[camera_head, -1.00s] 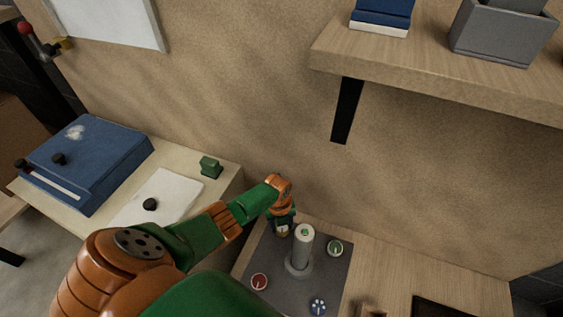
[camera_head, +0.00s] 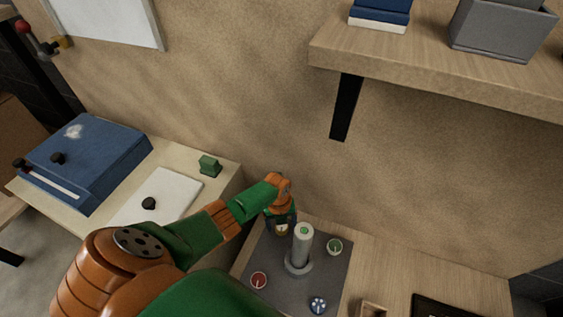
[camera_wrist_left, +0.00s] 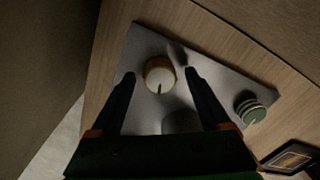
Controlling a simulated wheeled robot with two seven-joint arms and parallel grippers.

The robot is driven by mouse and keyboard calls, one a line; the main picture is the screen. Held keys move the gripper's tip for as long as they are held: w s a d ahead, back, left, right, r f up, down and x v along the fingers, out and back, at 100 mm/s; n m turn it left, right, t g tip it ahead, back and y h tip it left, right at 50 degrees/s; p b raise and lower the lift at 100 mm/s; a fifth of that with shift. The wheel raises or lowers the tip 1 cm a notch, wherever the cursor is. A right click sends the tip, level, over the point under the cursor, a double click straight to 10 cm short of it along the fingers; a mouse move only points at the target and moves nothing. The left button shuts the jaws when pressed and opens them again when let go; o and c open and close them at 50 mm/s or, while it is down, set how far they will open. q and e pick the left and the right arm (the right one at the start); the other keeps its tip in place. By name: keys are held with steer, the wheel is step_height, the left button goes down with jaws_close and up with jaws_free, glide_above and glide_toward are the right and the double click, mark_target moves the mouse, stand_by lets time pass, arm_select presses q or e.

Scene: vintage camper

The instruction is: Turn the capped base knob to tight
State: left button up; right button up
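A round knob with a pale cap and a yellow band (camera_wrist_left: 159,72) stands on the grey panel (camera_wrist_left: 143,42), with a dark pointer mark on its near side. In the left wrist view, my left gripper (camera_wrist_left: 160,75) is open, its two dark fingertips on either side of this knob with gaps showing. In the head view, my left gripper (camera_head: 281,222) is above the panel's back left part, and a little of the yellow knob (camera_head: 281,231) shows beneath it. I cannot tell how deep the fingers reach. My right gripper is in neither view.
A grey post with a green top (camera_head: 302,246) stands close beside my left gripper. A green knob (camera_head: 334,247), red knob (camera_head: 259,281) and blue knob (camera_head: 318,305) sit around it. A wooden shelf (camera_head: 430,70) overhangs at upper right. A blue box (camera_head: 85,160) stands at left.

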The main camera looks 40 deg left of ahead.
arm_select(q)
steer(key=shift+r, duration=0.1)
step_height(320, 180, up, 3)
steer(key=p, duration=0.2)
steer(key=shift+p, duration=0.3)
step_height(320, 180, up, 3)
steer(key=shift+s+a+r+p, duration=0.1)
steer(key=shift+a+p, duration=0.05)
steer(key=shift+p, duration=0.95)
steer(key=shift+r, duration=0.45)
steer(key=shift+f, duration=0.1)
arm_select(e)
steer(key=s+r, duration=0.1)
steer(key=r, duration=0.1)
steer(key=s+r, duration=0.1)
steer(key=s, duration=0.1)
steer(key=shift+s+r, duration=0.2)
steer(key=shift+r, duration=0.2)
arm_select(q)
steer(key=shift+s, duration=0.15)
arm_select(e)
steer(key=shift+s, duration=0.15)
